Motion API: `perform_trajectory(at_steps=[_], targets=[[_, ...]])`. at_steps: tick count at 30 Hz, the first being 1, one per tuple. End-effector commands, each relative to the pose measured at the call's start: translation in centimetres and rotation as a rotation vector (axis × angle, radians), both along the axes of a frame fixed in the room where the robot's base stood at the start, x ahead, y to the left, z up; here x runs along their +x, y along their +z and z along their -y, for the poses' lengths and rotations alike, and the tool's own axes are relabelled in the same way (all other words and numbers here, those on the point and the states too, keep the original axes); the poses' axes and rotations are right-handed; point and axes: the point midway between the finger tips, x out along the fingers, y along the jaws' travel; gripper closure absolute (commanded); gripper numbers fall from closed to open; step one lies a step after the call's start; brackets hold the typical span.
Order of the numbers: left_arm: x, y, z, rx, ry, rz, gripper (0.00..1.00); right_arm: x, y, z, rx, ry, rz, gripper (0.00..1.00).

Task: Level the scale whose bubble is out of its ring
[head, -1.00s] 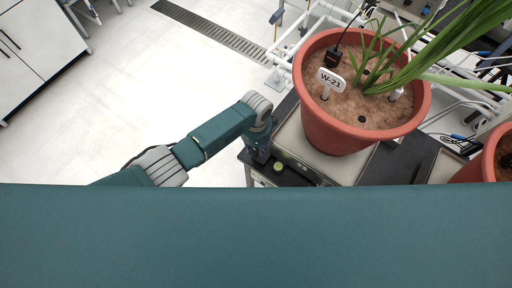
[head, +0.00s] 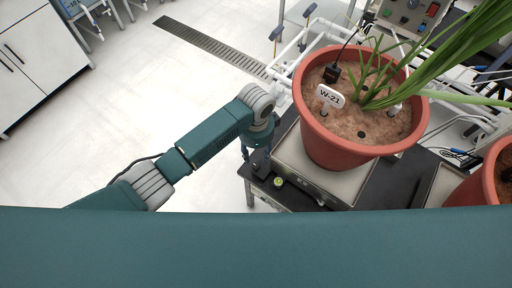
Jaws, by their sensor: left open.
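A scale (head: 292,160) with a pale square plate stands on the dark bench, under a terracotta pot (head: 345,150) with a plant and a tag reading W-21. A small round green level (head: 279,182) sits at its near left corner; its bubble is too small to make out. My left gripper (head: 259,164) points down by the scale's left corner, just left of and beyond the green level. It is open, and its fingertips are largely hidden by the hand. I cannot tell whether it touches the scale. My right gripper is out of view.
White pipes (head: 290,58) and cables lie behind the bench. The floor to the left is clear. My own teal body covers the bottom of the view.

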Motion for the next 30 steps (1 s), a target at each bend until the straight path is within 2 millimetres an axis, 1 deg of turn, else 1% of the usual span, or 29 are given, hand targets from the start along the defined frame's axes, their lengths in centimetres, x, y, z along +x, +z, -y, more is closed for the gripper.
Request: perform_trajectory(at_steps=[1,3,6,9,26,29,30], targets=[[0.1,0.8,-0.1,0.0,-0.001,0.003,0.59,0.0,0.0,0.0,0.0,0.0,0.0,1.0],[0.1,1.8,-0.1,0.0,-0.001,0.002,0.59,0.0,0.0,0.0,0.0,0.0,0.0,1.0],[0.1,2.7,-0.1,0.001,0.0,0.002,0.59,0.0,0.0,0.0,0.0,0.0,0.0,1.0],[0.0,3.1,-0.1,0.001,0.001,0.001,0.59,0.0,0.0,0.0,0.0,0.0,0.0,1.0],[-0.1,3.1,0.0,-0.001,0.002,0.0,0.59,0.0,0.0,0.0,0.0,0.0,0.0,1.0],[-1.1,2.8,0.4,-0.029,0.03,-0.004,0.59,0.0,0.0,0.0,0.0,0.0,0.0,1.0],[-1.9,2.6,0.8,-0.054,0.058,-0.006,0.59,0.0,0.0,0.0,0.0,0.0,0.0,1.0]])
